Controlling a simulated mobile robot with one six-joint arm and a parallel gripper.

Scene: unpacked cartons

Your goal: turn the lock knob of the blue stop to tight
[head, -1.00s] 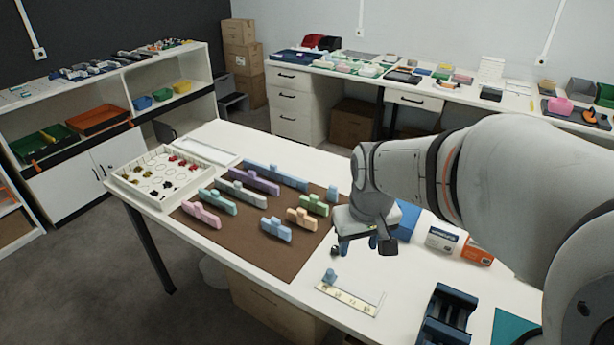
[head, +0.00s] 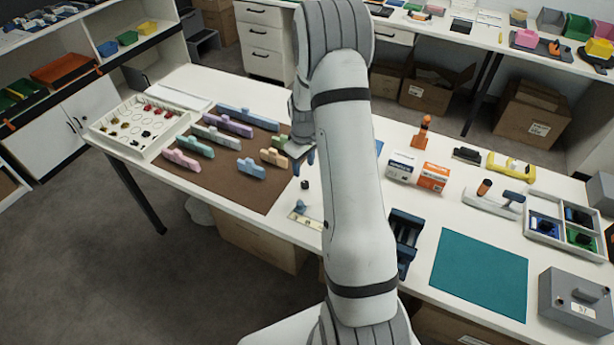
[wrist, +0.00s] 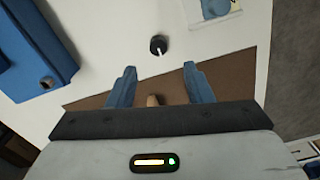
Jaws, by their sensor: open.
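The small blue stop (head: 300,205) sits on a pale marked strip (head: 306,221) near the table's front edge. It shows cut off at the top of the wrist view (wrist: 214,8). A small black round knob (head: 305,184) with a white pointer line stands on the bare table just behind the strip, apart from the stop; it also shows in the wrist view (wrist: 158,45). My gripper (head: 303,160) points down above the table, behind the knob. In the wrist view its blue fingers (wrist: 159,70) are apart and empty, with the knob beyond their tips.
A brown mat (head: 235,190) with several coloured blocks lies left of the gripper. A dark blue vise (head: 405,235) stands to the right, partly behind my arm. A large blue object (wrist: 30,55) fills the wrist view's left side. White table lies around the knob.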

